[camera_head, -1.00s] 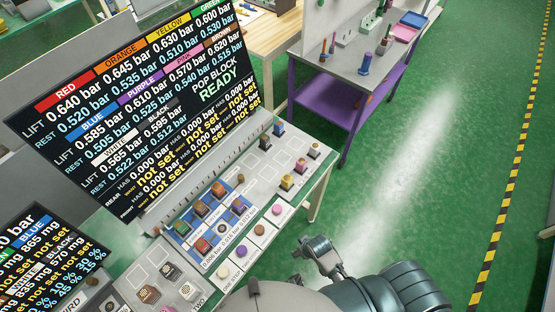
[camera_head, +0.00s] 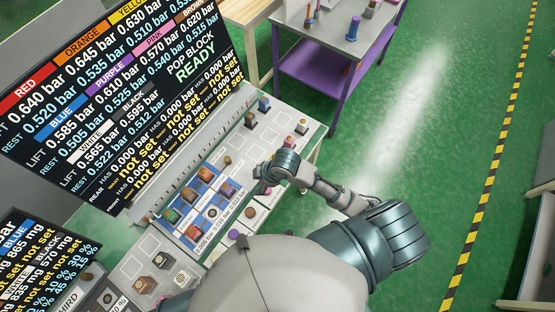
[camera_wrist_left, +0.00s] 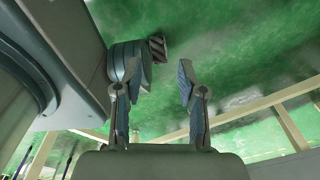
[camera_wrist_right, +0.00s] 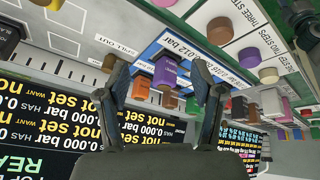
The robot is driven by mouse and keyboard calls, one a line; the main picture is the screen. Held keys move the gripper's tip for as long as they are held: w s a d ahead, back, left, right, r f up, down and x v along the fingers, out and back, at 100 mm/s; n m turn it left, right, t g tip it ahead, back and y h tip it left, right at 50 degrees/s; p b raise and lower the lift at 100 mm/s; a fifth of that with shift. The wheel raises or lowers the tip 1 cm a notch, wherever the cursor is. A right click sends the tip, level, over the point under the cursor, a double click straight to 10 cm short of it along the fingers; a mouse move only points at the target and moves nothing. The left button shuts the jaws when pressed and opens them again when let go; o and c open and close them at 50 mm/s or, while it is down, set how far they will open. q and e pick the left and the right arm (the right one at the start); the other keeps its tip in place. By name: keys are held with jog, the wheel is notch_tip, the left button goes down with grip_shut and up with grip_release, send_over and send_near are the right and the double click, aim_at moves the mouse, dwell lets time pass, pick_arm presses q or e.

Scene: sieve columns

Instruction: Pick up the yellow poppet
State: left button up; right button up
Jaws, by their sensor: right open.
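My right gripper (camera_head: 264,179) hangs over the right part of the poppet board, open. In the right wrist view its fingers (camera_wrist_right: 164,72) stand apart, with a purple poppet (camera_wrist_right: 166,70) on the board behind the gap. Nothing is held. In the head view the gripper hides part of the board's right side. My left gripper (camera_wrist_left: 157,75) is open and empty over green floor, seen only in the left wrist view.
The blue board (camera_head: 186,228) holds several poppets. A brown poppet (camera_wrist_right: 220,30) sits on a card beside it. Dark-based pieces (camera_head: 289,142) stand at the console's right end. A large display (camera_head: 110,100) rises behind. A purple-sided table (camera_head: 318,82) stands beyond. Green floor lies right.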

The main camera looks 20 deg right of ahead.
jog(key=w+d+r+n+g+h, duration=0.3)
jog(key=w+d+r+n+h, duration=0.1)
jog(key=w+d+r+n, duration=0.55)
jog(key=shift+n, duration=0.55)
jog(key=f, duration=0.3)
jog(key=s+f, duration=0.1)
jog(key=f, duration=0.2)
jog(key=s+f, duration=0.1)
jog(key=f, duration=0.2)
jog(key=shift+f+b, duration=0.25)
jog(key=shift+b, duration=0.1)
jog(key=shift+f, duration=0.35)
jog(key=shift+d+f, duration=0.25)
notch_tip(320, 180, down, 5)
jog(key=shift+r, duration=0.1)
jog(key=shift+a+f, duration=0.1)
jog(key=shift+f, duration=0.1)
jog(key=shift+a, duration=0.25)
jog(key=shift+c, duration=0.7)
jog(key=c, duration=0.8)
grip_shut()
pick_arm(q)
jog(key=shift+a+f, duration=0.45)
jog(key=shift+a, duration=0.35)
pick_arm(e)
jog(key=shift+d, duration=0.25)
